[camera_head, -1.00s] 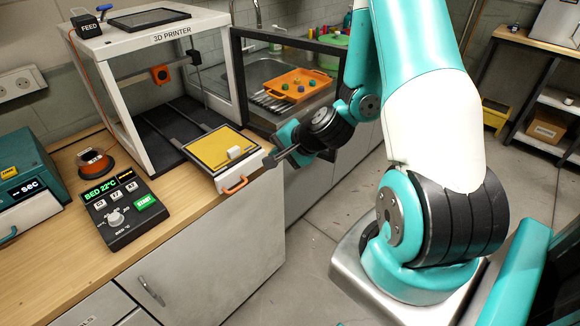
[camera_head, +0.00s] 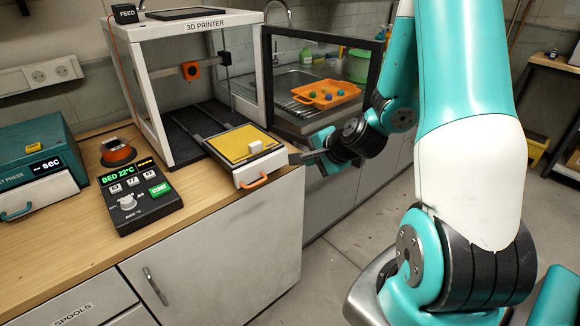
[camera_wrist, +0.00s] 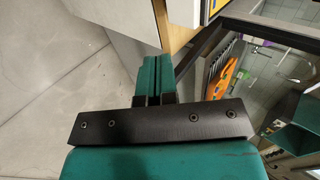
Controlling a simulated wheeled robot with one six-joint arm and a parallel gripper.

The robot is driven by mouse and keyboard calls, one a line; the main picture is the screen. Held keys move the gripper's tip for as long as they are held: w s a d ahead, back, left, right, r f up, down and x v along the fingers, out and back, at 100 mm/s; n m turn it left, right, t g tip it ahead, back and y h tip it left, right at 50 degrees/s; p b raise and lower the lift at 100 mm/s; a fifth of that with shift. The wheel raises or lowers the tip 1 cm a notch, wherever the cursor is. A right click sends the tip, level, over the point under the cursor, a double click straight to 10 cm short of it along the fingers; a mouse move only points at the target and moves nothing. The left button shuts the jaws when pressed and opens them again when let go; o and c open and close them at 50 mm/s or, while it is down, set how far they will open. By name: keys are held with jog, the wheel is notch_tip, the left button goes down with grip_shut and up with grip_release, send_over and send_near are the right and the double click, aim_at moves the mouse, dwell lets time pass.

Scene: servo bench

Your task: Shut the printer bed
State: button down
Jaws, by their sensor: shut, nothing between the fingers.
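The 3D printer (camera_head: 205,24) stands on the wooden bench with its glass door (camera_head: 266,75) swung open to the right. The printer bed (camera_head: 226,146), a yellow plate on a white tray, is slid out of the front. It has an orange handle (camera_head: 254,181) on its front edge and a small white block (camera_head: 255,147) on top. My gripper (camera_head: 293,158) is just right of the bed's front right corner, shut and empty; I cannot tell if it touches. In the wrist view the shut fingers (camera_wrist: 152,88) point toward the bench edge, with part of the bed at the top.
A teal press (camera_head: 38,165) stands far left. An orange tray (camera_head: 326,95) with small coloured pieces lies behind the open door. Floor in front of the bench is clear.

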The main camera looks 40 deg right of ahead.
aim_at(282, 161)
jog(key=x, duration=0.2)
jog(key=w+r+p+x, duration=0.1)
jog(key=x, duration=0.2)
jog(key=p+x, duration=0.1)
jog(key=x, duration=0.2)
jog(key=shift+w+a+r, duration=0.1)
jog(key=shift+w+a, duration=0.05)
jog(key=shift+w, duration=0.15)
jog(key=shift+w+p, duration=0.3)
jog(key=shift+w, duration=0.55)
jog(key=shift+f, duration=0.2)
